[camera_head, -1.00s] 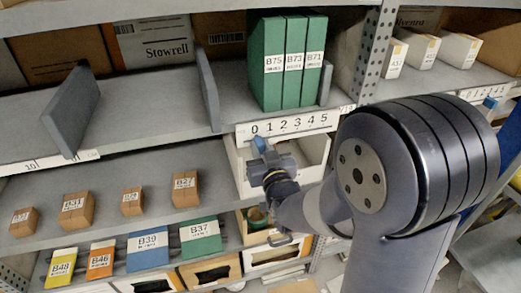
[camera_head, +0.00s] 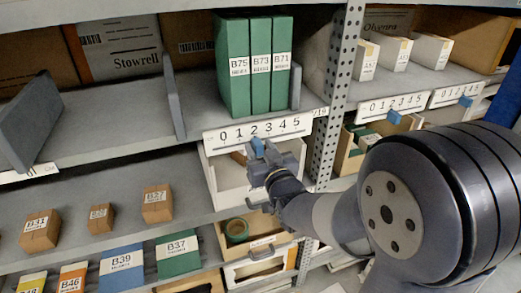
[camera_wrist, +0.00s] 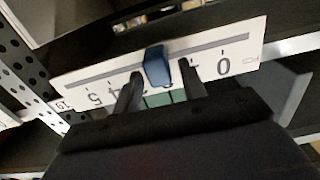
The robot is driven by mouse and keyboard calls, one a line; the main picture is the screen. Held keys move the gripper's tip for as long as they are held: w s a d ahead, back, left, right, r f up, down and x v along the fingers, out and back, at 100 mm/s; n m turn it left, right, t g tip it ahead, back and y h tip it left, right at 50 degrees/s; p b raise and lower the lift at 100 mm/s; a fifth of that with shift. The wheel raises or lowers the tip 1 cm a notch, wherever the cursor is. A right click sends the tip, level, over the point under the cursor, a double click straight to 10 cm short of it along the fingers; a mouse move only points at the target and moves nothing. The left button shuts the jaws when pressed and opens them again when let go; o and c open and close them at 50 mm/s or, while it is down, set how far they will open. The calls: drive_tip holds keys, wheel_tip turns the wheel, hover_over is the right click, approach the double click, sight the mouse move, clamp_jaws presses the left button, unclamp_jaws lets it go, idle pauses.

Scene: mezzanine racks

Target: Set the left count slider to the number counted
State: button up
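The left count slider is a white strip (camera_head: 258,132) numbered 0 to 5 on the shelf edge, below three green binders (camera_head: 262,65) labelled B75, B73 and B71. Its blue knob (camera_wrist: 157,66) shows in the wrist view, where the strip (camera_wrist: 215,45) appears upside down. The knob is near the middle, around 2 or 3; the digits behind it are hidden. My gripper (camera_wrist: 160,72) is open, with one dark finger on each side of the knob and gaps between. In the head view my gripper (camera_head: 259,150) is just below the strip, around 2.
Two more numbered strips with blue knobs (camera_head: 394,117) (camera_head: 466,101) are on the right bay, past a perforated upright (camera_head: 334,95). A white bin (camera_head: 228,180) is under my gripper. Small boxes (camera_head: 158,204) stand on the lower shelf.

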drive_tip(key=shift+o, duration=0.3)
drive_tip(key=shift+s, duration=0.1)
drive_tip(key=b+v, duration=0.1)
drive_tip(key=v, duration=0.9)
drive_tip(key=shift+s+b, duration=0.35)
drive_tip(key=shift+b, duration=0.05)
drive_tip(key=shift+w+d, duration=0.1)
drive_tip(key=p+x, duration=0.2)
drive_tip(key=x, duration=0.8)
drive_tip(key=shift+w, duration=0.4)
drive_tip(key=shift+s+a, duration=0.15)
drive_tip(key=shift+a, duration=0.25)
